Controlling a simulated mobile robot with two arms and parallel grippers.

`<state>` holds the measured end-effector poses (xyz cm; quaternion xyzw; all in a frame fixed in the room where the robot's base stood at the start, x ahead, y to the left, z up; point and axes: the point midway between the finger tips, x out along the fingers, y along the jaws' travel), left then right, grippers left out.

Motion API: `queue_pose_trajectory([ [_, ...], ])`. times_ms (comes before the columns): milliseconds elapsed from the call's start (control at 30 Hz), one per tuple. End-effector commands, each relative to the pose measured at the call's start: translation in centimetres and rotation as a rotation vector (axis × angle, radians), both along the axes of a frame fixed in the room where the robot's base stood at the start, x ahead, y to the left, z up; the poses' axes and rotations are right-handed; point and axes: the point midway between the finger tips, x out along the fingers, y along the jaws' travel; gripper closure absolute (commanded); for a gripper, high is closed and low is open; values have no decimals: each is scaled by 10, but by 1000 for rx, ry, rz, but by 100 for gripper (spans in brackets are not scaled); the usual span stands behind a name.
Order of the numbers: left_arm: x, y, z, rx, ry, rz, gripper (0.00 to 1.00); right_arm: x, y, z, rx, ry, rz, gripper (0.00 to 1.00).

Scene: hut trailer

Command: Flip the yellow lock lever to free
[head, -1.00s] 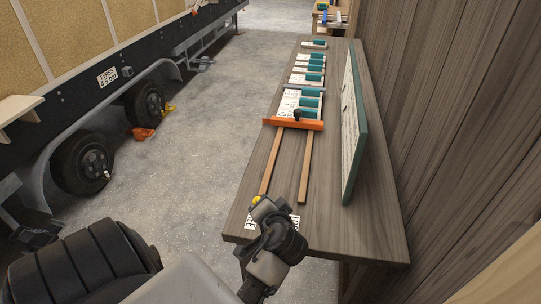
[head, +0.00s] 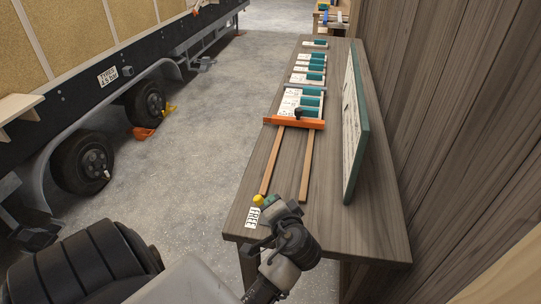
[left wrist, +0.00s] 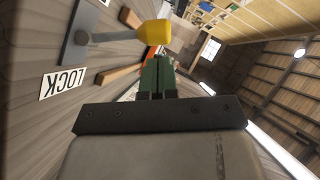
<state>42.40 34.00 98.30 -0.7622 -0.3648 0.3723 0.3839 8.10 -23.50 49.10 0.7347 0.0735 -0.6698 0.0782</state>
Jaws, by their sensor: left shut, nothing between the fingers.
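The yellow lever knob (head: 258,200) shows at the near left edge of the bench, just beyond the FREE label (head: 251,217). In the left wrist view the knob (left wrist: 155,35) sits at the end of a grey lever arm (left wrist: 112,38) that comes off a grey plate (left wrist: 82,30). The LOCK label (left wrist: 63,82) lies below the plate there. My left gripper (head: 269,202) is shut and empty, just right of the knob. Its green fingers (left wrist: 157,72) point toward the knob; I cannot tell if they touch. My arm hides the LOCK label in the head view.
Two wooden rails (head: 289,160) run along the bench (head: 345,225) to an orange crossbar (head: 293,122) with a black knob. A green-edged board (head: 355,125) stands on the right, before a plank wall. A trailer (head: 75,75) stands left across open floor.

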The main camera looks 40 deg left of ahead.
Motion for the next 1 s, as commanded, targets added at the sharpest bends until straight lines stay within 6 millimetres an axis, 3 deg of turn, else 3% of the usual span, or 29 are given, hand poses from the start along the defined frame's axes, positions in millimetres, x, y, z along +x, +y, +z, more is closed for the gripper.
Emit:
queue_pose_trajectory([
  [100,12,-16,-7,184,107,-3,100,0,0,-15,0,0,0,57],
  [467,37,-59,-39,769,468,0,100,0,1,-30,1,0,0,57],
  [967,-9,-150,-57,737,455,-2,100,0,2,-63,2,0,0,57],
  [1000,-12,-140,-60,690,467,-10,100,0,2,-59,3,1,-1,57],
])
